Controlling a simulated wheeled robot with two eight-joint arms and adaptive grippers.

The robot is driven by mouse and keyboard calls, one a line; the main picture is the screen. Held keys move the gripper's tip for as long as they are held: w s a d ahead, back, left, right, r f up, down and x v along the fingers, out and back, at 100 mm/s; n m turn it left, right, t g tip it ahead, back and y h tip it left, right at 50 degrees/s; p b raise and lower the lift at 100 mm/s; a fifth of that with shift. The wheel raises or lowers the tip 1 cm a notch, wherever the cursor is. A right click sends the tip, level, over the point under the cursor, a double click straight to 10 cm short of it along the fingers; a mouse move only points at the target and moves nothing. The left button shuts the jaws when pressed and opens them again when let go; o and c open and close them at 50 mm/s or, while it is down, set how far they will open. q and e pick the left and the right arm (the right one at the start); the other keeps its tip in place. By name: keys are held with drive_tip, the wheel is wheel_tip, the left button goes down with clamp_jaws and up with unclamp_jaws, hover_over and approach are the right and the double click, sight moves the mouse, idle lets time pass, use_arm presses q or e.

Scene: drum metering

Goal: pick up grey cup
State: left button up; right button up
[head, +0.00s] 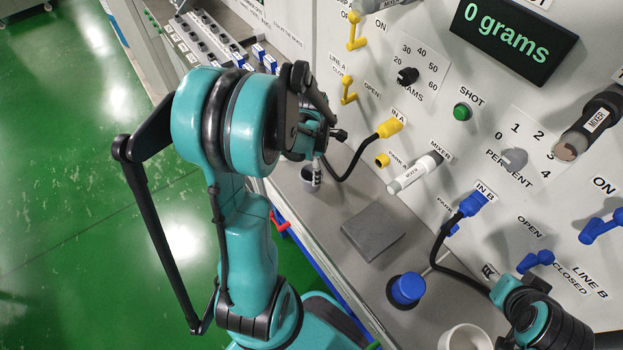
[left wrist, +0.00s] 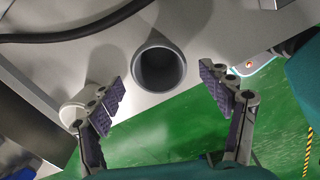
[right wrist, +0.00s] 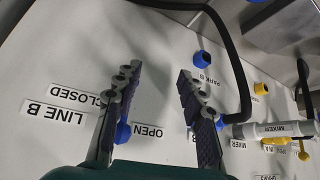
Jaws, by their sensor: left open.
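The grey cup (head: 311,178) stands on the grey counter, close to its front edge, just below my left gripper in the head view. In the left wrist view I look down into the dark round opening of the grey cup (left wrist: 159,68). The cup is between the far ends of my left gripper's (left wrist: 161,85) open fingers, with space on both sides. Nothing is in that gripper. My right gripper (right wrist: 156,82) is open in front of the panel around line B, with nothing seen between its fingers.
A grey square plate (head: 373,230), a blue-capped item (head: 407,289) and a white cup (head: 465,338) are on the counter (head: 335,215). A black hose runs from the yellow IN A fitting (head: 389,128) near my left gripper. Another hose hangs from the blue IN B fitting (head: 473,204).

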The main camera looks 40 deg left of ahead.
sight(311, 180)
use_arm(q)
wheel_tip(311, 180, down, 8)
drive_tip(key=b, duration=0.3)
drive_tip(key=shift+w+r, duration=0.1)
drive_tip(key=shift+r, duration=0.2)
drive_tip(key=shift+c, duration=0.6)
drive_tip(key=c, duration=1.2)
